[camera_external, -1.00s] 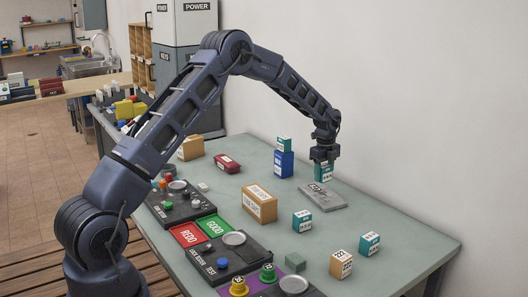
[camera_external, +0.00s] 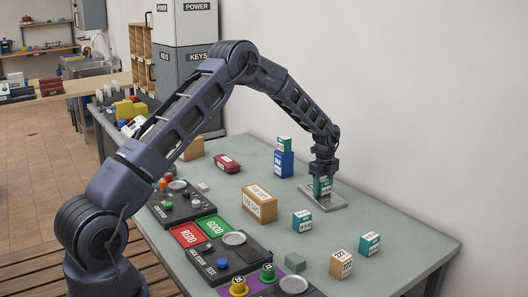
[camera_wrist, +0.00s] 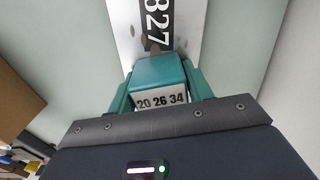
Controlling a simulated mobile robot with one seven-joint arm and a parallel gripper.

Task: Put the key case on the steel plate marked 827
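A teal and white key case (camera_external: 322,187) is held upright in my gripper (camera_external: 323,176), over the grey steel plate (camera_external: 337,204). In the wrist view the teal case (camera_wrist: 160,72) shows a white label reading 20 26 34. My gripper is shut on the case. The case's bottom is at or just above the plate; I cannot tell whether it touches.
A teal box on a blue box (camera_external: 284,163) stands behind the plate. A cardboard box (camera_external: 259,204) lies to its left. Teal-and-white boxes (camera_external: 302,221) (camera_external: 369,243) and an orange one (camera_external: 341,264) stand nearer the front. The wall is close behind.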

